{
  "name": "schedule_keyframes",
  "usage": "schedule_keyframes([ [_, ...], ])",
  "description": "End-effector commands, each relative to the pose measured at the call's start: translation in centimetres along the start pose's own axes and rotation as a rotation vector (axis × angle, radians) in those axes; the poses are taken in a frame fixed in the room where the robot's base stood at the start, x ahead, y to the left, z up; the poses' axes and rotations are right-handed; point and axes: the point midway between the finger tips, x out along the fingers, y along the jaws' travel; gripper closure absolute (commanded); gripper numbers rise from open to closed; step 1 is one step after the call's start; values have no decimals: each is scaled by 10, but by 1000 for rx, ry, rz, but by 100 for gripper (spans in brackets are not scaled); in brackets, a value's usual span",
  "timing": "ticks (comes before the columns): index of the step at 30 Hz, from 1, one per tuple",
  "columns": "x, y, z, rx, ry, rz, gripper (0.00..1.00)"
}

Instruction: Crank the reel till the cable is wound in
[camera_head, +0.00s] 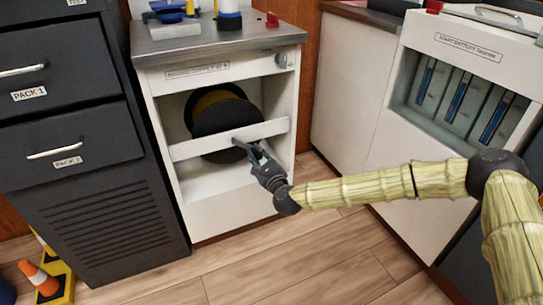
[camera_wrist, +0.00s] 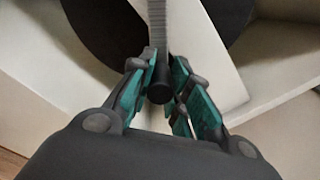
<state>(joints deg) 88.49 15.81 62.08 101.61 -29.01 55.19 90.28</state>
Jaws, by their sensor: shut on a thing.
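The reel (camera_head: 222,112) sits inside an open white cabinet, a dark disc with a yellow drum behind it. A white bar crosses the cabinet opening in front of the reel. My gripper (camera_head: 250,150) is at the right part of the opening, just below the bar. In the wrist view its teal-padded fingers (camera_wrist: 161,82) are shut on the crank's dark knob (camera_wrist: 160,90). A grey crank arm (camera_wrist: 156,25) runs up from the knob. The dark reel disc (camera_wrist: 105,30) shows behind it. I cannot tell how much cable is wound on the drum.
A dark drawer cabinet (camera_head: 75,200) stands close on the left. A white battery cabinet (camera_head: 455,60) stands on the right, beyond my arm. A traffic cone (camera_head: 38,278) is at the lower left. The wooden floor (camera_head: 290,265) in front is clear.

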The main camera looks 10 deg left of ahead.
Motion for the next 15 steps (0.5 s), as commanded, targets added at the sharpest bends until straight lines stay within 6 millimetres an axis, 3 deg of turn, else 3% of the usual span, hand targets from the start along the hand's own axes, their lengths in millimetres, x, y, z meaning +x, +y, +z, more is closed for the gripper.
schedule_keyframes([
  [15,2,11,-1,33,1,11,100],
])
